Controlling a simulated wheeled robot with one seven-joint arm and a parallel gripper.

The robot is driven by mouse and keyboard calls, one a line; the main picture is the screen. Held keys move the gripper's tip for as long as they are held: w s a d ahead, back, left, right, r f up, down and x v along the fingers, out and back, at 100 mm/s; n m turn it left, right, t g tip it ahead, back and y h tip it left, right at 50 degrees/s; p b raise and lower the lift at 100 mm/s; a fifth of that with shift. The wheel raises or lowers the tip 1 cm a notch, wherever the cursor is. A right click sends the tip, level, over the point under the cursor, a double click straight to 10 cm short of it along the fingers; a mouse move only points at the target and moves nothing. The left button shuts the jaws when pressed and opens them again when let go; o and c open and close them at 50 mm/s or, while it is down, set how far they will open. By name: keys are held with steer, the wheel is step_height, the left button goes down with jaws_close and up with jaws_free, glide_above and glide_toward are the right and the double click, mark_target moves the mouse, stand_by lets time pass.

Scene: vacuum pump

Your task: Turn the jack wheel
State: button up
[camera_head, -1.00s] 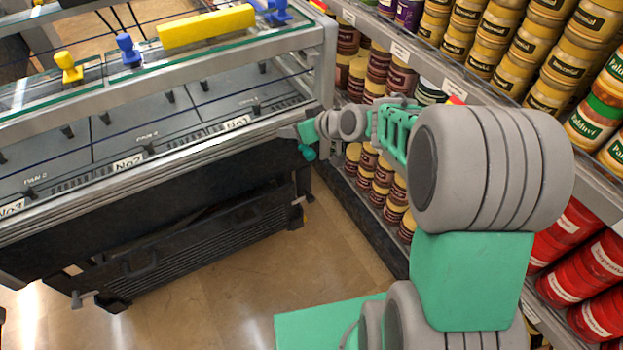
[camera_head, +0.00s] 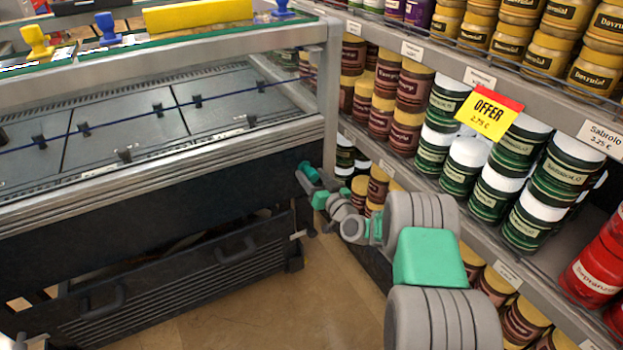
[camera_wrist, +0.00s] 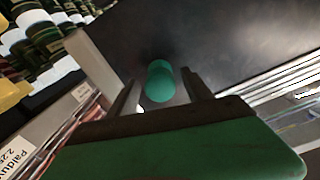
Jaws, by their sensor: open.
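A small teal rounded piece (camera_head: 308,171), possibly part of the jack wheel, shows at the right end of the dark cabinet front in the head view. In the wrist view the teal piece (camera_wrist: 159,80) is a short rounded cylinder seen between my fingers. My gripper (camera_head: 304,182) is at the cabinet's right end, right by the teal piece. In the wrist view my gripper (camera_wrist: 158,92) is open, with one finger on each side of the teal piece. I cannot tell whether they touch it. No full wheel rim is visible.
The dark cabinet (camera_head: 180,200) with a grey top stands on the left. A shelf (camera_head: 440,50) of jars and tins runs along the right, with a yellow offer sign (camera_head: 489,112). Tiled floor (camera_head: 270,305) is clear between them.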

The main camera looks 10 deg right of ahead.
steer(key=shift+w+a, duration=0.1)
steer(key=shift+w, duration=0.15)
steer(key=shift+c, duration=0.5)
jaws_close()
